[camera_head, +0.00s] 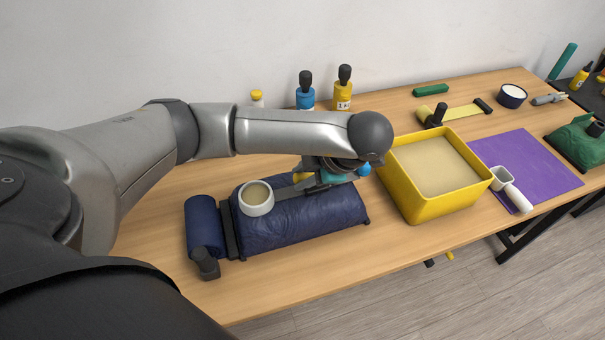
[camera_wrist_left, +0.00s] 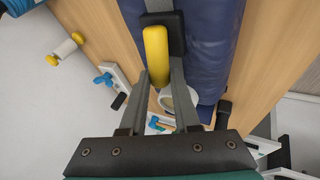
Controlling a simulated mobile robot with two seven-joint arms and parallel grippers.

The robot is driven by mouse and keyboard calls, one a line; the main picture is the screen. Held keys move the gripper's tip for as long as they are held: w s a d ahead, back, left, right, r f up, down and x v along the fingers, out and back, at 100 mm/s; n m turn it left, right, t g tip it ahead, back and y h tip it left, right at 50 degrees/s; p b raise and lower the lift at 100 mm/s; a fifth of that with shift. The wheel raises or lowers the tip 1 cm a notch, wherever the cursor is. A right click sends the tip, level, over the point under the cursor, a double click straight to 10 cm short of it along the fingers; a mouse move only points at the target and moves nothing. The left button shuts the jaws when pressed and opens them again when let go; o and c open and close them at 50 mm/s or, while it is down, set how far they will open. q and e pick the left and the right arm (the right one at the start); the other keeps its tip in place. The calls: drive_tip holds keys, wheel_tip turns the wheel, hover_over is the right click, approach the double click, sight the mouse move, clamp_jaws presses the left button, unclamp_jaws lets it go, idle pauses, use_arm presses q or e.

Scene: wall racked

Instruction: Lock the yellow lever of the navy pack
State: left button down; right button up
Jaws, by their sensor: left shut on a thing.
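The navy pack (camera_head: 315,215) lies on the wooden table, and its blue body also shows in the left wrist view (camera_wrist_left: 208,45). Its yellow lever (camera_wrist_left: 156,55) stands between my left gripper's fingers, beside a black block on the pack. A small yellow bit of the lever (camera_head: 298,177) shows in the head view. My left gripper (camera_head: 292,189) is over the pack's far side, shut on the lever; its fingers also show in the left wrist view (camera_wrist_left: 160,76). My wrist hides part of the lever and the pack's far edge. The right gripper is not in view.
A cream cup (camera_head: 257,201) rests at the pack's left part, close to my left fingers. A yellow bin (camera_head: 435,205) stands right of the pack. Blue (camera_head: 305,95) and yellow (camera_head: 343,90) bottles stand behind by the wall. A purple mat (camera_head: 540,170) lies further right.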

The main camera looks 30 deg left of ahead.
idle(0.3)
use_arm(q)
drive_tip(key=shift+s+a+f+n+t+h+b, duration=0.1)
drive_tip(key=shift+s+f+n+t+h+b, duration=0.2)
drive_tip(key=shift+t+h+b, duration=0.45)
drive_tip(key=shift+w+f, duration=0.1)
drive_tip(key=shift+w, duration=0.05)
drive_tip(key=c, duration=0.6)
unclamp_jaws()
drive_tip(key=shift+c, duration=0.2)
drive_tip(key=shift+d+r, duration=0.25)
drive_tip(key=shift+r, duration=0.2)
drive_tip(key=p+v, duration=0.4)
drive_tip(key=v, duration=1)
drive_tip(key=shift+d+p, duration=0.25)
drive_tip(key=shift+p, duration=0.1)
